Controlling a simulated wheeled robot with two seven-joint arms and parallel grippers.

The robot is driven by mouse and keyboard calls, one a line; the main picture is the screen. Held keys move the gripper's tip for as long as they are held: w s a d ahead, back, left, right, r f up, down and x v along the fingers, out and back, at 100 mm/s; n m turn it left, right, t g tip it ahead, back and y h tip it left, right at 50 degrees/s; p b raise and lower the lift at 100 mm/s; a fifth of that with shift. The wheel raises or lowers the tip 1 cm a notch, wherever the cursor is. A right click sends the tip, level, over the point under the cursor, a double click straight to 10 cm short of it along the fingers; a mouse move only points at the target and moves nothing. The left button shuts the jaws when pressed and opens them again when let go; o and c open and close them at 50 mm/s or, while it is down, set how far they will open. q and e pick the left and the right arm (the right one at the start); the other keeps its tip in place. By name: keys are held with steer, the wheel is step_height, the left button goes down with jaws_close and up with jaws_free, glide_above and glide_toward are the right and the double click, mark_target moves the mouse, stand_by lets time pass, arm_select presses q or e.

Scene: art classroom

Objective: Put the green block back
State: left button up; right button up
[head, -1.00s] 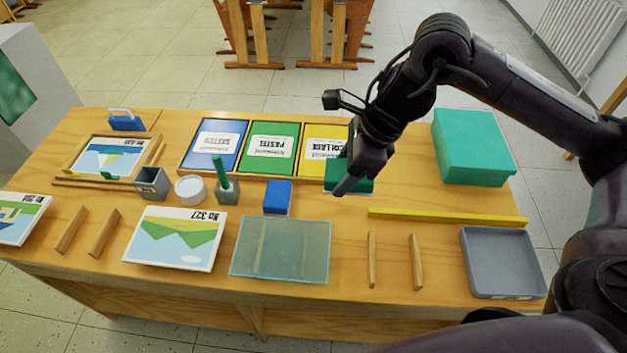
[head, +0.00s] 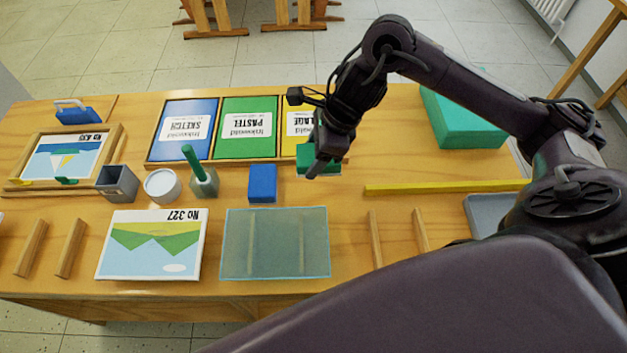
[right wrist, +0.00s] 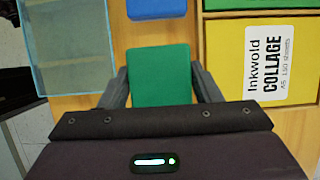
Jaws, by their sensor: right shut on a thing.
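The green block (head: 318,154) is in my right gripper (head: 317,168), just in front of the yellow COLLAGE pad. In the right wrist view the green block (right wrist: 160,76) sits between the two fingers of my right gripper (right wrist: 160,85), which is shut on it. I cannot tell whether the block touches the table. A blue block (head: 262,183) stands on the table to the left of it; it also shows at the top of the right wrist view (right wrist: 157,8). My left gripper is not in view.
Pads marked SKETCH (head: 187,128), PASTEL (head: 246,127) and COLLAGE (head: 298,122) lie in a wooden tray behind. A translucent sheet (head: 275,243) lies in front. A yellow bar (head: 440,187), green box (head: 463,118) and grey tray (head: 483,213) are to the right.

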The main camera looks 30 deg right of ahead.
mark_target(307, 186)
step_height(307, 186, down, 9)
steer(key=shift+r, duration=0.1)
steer(key=o, duration=0.9)
steer(key=shift+o, duration=0.2)
steer(key=v, duration=1.2)
steer(key=shift+r, duration=0.1)
steer(key=shift+s+a, duration=0.1)
